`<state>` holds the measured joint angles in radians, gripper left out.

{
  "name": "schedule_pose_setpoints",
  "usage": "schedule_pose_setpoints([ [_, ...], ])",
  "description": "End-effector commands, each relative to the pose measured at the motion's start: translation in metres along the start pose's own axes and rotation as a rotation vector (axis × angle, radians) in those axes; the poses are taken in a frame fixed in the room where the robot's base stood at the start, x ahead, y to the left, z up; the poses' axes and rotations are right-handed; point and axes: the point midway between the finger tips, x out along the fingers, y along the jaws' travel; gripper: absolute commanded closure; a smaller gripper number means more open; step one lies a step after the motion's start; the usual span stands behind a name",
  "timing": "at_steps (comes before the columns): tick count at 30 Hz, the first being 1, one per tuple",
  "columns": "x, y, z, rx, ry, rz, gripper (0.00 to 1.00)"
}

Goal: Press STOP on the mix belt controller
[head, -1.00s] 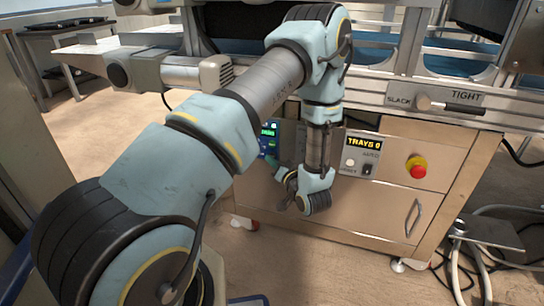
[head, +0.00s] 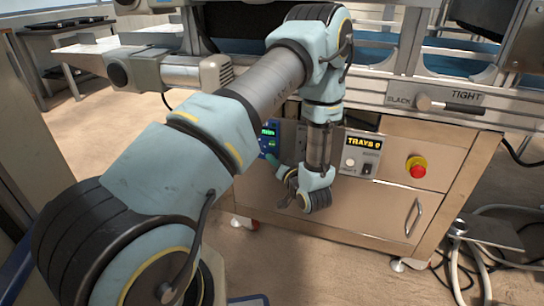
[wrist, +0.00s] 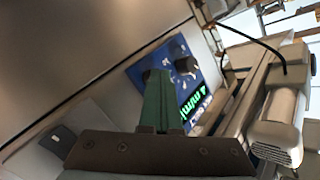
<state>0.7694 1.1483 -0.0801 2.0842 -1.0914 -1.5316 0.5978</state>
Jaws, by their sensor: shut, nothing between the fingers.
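The mix belt controller is a small blue panel (wrist: 206,72) with a lit green display (wrist: 194,102), a dark knob and small pale markings; the wrist view shows it tilted. In the head view the blue panel (head: 268,142) shows only partly, left of my forearm, on the front of the steel cabinet. My gripper's green fingers (wrist: 158,76) are shut and empty. They point at the panel and cover part of its face. Contact cannot be told. I cannot make out which button is STOP.
Right of my wrist is another control plate with a "TRAYS 0" display (head: 363,143) and a switch. A red emergency button (head: 418,171) sits farther right. A SLACK/TIGHT lever (head: 450,105) is above. A drawer handle (head: 413,217) sticks out below.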

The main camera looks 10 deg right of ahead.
Motion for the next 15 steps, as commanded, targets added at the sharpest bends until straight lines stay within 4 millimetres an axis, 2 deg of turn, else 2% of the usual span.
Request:
schedule_pose_setpoints([
  [15,-0.0055,-0.0043,0.0029,0.001,0.001,0.0,1.0],
])
